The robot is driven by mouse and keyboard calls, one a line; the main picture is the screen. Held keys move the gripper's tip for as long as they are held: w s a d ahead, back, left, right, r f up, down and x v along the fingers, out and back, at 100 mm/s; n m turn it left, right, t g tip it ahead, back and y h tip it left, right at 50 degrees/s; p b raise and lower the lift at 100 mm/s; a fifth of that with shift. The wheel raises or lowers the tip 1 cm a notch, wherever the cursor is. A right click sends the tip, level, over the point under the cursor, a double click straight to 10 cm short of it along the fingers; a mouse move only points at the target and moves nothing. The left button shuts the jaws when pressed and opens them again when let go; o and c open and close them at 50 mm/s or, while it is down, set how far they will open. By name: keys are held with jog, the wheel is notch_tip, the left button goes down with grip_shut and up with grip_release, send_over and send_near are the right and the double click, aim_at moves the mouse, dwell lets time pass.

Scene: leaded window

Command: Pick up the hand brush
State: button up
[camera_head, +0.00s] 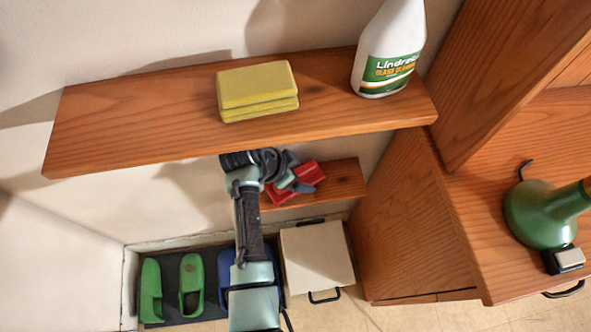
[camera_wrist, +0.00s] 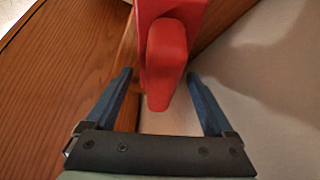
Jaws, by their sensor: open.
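A red object that I take for the hand brush (camera_head: 311,172) lies on the lower wooden shelf in the head view, partly hidden by my gripper (camera_head: 288,184). In the wrist view the rounded red end of the hand brush (camera_wrist: 166,62) points toward my gripper (camera_wrist: 160,75). The two blue fingers are open, one on each side of this end, with a gap visible on both sides. No bristles can be made out.
The upper shelf (camera_head: 165,118) sits close to my arm and holds a yellow sponge stack (camera_head: 257,90) and a spray bottle (camera_head: 390,55). Below are green clogs (camera_head: 191,285) and a beige box (camera_head: 317,259). A green lamp (camera_head: 540,215) stands at right.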

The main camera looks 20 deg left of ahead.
jog(key=shift+w+d+f, duration=0.2)
jog(key=shift+w+f, duration=0.1)
jog(key=shift+f, duration=0.25)
jog(key=shift+f, duration=0.25)
jog(key=shift+c, duration=0.3)
grip_shut()
jog(key=r, duration=0.2)
jog(key=r+p, duration=0.1)
jog(key=r, duration=0.2)
jog(key=s+r, duration=0.1)
jog(key=r, duration=0.1)
jog(key=shift+d+r, duration=0.3)
jog(key=shift+d, duration=0.05)
jog(key=s+d+p, duration=0.1)
jog(key=s+d, duration=0.9)
jog(key=s, duration=0.5)
jog(key=shift+s+d, duration=0.25)
jog(key=shift+s, duration=0.05)
